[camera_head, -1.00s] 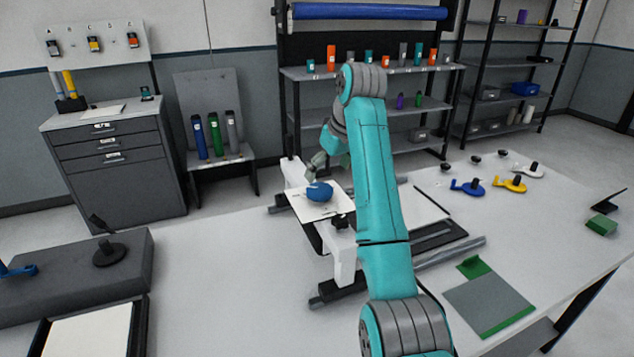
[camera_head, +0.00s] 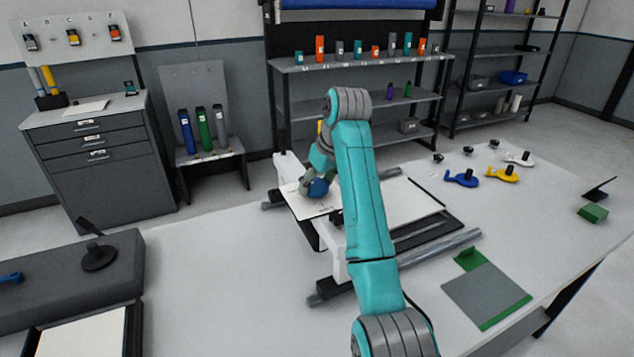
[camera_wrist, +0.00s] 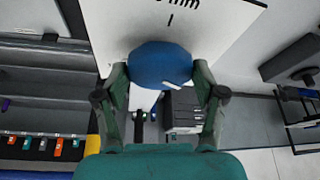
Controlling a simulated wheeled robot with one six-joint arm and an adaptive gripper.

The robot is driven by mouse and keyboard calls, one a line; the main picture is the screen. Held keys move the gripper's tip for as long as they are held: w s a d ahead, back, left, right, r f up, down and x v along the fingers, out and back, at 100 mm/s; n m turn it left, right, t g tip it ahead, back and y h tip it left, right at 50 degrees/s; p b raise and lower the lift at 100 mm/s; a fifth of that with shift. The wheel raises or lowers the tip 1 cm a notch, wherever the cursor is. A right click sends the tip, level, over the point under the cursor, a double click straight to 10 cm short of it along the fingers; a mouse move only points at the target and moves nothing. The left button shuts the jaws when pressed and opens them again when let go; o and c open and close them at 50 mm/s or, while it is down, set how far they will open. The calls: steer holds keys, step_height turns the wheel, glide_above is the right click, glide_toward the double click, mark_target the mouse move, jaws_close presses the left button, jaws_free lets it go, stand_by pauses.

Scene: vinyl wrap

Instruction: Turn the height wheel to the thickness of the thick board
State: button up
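The blue height wheel (camera_head: 319,188) sits on a white plate (camera_head: 322,208) at the front of the machine on the table. It also shows in the wrist view (camera_wrist: 160,65), with a small white mark on its lower edge. My gripper (camera_head: 312,184) is down at the wheel. In the wrist view my fingers (camera_wrist: 162,78) are spread, one on each side of the wheel. I cannot tell whether they touch it. Part of a printed "mm" scale and a tick show on the plate beyond the wheel; its number is cut off. I cannot make out the thick board.
A grey sheet with green edges (camera_head: 487,296) lies at the table's front right. Blue (camera_head: 461,179) and yellow (camera_head: 502,174) tools lie at the back right. A dark grey block (camera_head: 60,270) stands at the left. The table between block and machine is clear.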

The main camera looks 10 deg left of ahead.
steer(key=shift+c, duration=1.1)
